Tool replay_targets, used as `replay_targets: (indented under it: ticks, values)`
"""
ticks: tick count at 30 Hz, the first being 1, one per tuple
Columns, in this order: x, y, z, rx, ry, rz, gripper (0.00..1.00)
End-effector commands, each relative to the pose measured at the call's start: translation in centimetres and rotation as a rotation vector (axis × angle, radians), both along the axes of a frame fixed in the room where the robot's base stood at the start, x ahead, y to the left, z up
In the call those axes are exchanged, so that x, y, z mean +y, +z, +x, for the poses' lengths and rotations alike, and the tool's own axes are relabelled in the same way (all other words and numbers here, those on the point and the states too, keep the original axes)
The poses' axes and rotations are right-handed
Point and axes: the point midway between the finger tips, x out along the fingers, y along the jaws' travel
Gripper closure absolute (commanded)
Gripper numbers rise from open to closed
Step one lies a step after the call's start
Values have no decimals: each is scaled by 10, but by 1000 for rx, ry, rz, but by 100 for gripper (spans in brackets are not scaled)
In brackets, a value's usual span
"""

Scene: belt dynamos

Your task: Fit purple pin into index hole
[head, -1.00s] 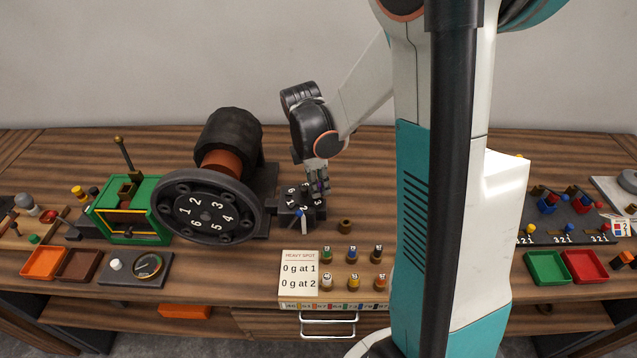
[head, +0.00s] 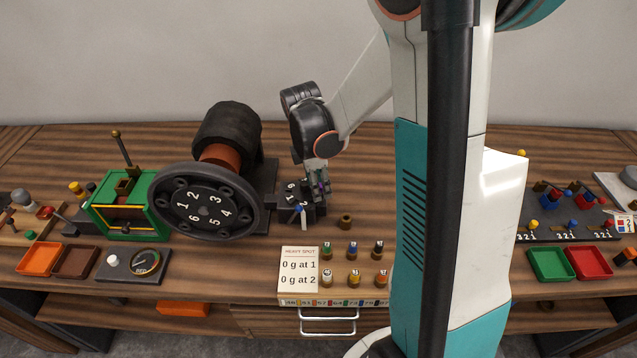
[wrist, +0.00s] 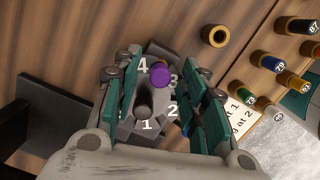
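The purple pin (wrist: 160,76) shows its round purple top in the wrist view, at the dark numbered index block, near the numbers 3 and 4. How deep it sits in a hole is hidden. My gripper (wrist: 161,88) points down over the block with its fingers spread, one on each side of the pin and with gaps to it. In the head view my gripper (head: 318,190) covers part of the index block (head: 296,213), which has a small blue-topped piece (head: 299,208) at its front. A dark post (wrist: 145,104) stands nearer my palm.
The large numbered wheel (head: 205,206) stands left of the block. A brown ring (head: 345,221) lies to its right. In front are the heavy-spot card (head: 299,270) and several labelled weights (head: 353,252). Bare wood lies behind and right of the block.

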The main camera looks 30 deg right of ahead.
Motion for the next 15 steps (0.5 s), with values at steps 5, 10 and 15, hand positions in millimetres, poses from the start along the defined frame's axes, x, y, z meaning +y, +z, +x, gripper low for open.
replay_targets:
  ticks: [5,10,15]
  values:
    - [0,0,0,0,0,0,61]
    - [1,7,0,0,0,0,61]
    - [5,31,1,0,2,0,61]
